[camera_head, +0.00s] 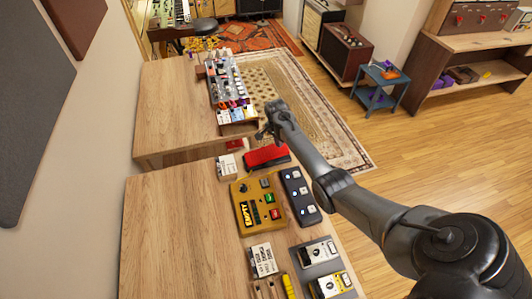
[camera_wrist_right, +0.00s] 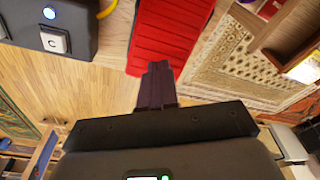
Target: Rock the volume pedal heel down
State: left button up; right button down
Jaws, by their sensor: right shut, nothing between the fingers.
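The volume pedal (camera_head: 266,156) has a red ribbed tread on a dark base. It sits at the far right corner of the near wooden table. The red tread also fills the upper middle of the right wrist view (camera_wrist_right: 172,32). My right gripper (camera_head: 262,134) is just beyond the pedal's far edge in the head view. In the right wrist view my gripper's dark fingers (camera_wrist_right: 157,72) are together and empty, close to one end of the red tread. I cannot tell whether they touch it. The pedal's exact tilt is unclear. My left gripper is not in view.
Beside the pedal are a dark three-switch pedal (camera_head: 299,190), a yellow pedal unit (camera_head: 258,206) and a small white box (camera_head: 226,167). A second table (camera_head: 180,105) with a pedalboard (camera_head: 226,85) stands beyond a gap. The near table's left half is clear.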

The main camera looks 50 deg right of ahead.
jog(key=shift+f, duration=0.35)
jog(key=shift+f+b, duration=0.45)
jog(key=shift+f, duration=0.05)
jog(key=shift+f+b, duration=0.35)
jog(key=shift+f, duration=0.2)
dwell(0.4)
jog(key=shift+r+p, duration=0.7)
jog(key=shift+p, duration=0.05)
notch_tip(320, 180, up, 2)
jog(key=p, duration=0.2)
jog(key=shift+r+p, duration=0.25)
jog(key=shift+p, duration=0.1)
notch_tip(320, 180, up, 3)
jog(key=p, duration=0.3)
jog(key=shift+r+p, duration=0.15)
jog(key=shift+p, duration=0.15)
